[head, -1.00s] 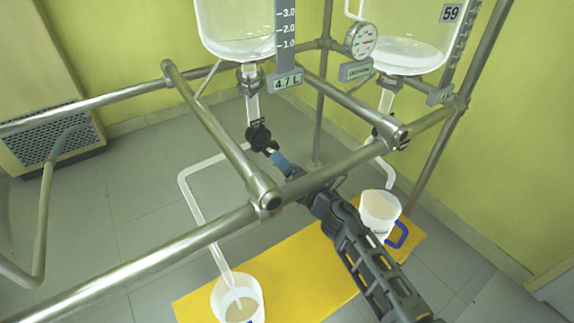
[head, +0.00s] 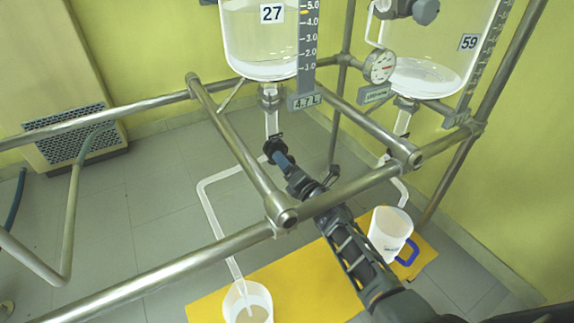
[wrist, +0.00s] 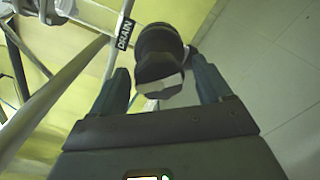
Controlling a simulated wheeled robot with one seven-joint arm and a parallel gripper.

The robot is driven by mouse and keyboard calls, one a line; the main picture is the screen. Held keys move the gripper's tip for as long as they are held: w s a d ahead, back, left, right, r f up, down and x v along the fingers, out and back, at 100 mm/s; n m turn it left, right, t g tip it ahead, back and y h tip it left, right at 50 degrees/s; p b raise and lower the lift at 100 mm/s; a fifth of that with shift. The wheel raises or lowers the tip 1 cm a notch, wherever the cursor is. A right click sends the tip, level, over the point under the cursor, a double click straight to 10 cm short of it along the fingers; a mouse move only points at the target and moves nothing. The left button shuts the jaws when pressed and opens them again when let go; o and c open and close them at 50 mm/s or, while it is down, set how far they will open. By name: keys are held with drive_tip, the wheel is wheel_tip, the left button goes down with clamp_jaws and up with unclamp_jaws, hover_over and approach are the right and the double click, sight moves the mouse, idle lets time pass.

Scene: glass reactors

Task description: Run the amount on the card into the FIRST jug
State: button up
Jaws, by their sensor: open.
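A glass reactor marked 27 (head: 262,45) has a scale strip (head: 308,45) and a plate reading 4.7 L (head: 304,101). Below it is a dark drain valve (head: 276,148). The valve's knob (wrist: 160,55) lies between my fingers in the wrist view, beside a DRAIN label (wrist: 124,33). My gripper (head: 283,162) is open around the knob; it also shows in the wrist view (wrist: 162,84). A clear bent pipe (head: 215,215) runs down into a white jug (head: 236,296) with some pale liquid. I cannot tell whether liquid is flowing.
A second reactor marked 59 (head: 425,75) stands at the right, with a dial gauge (head: 380,66) nearby. A blue-handled jug (head: 390,235) stands below it. Both jugs are on a yellow mat (head: 300,285). Metal frame rails (head: 150,277) cross in front of and beside the valve.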

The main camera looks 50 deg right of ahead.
drive_tip(key=shift+w, duration=0.35)
drive_tip(key=shift+c, duration=0.3)
drive_tip(key=shift+d, duration=0.1)
drive_tip(key=c, duration=1)
drive_tip(key=shift+o, duration=0.2)
drive_tip(key=shift+m, duration=0.4)
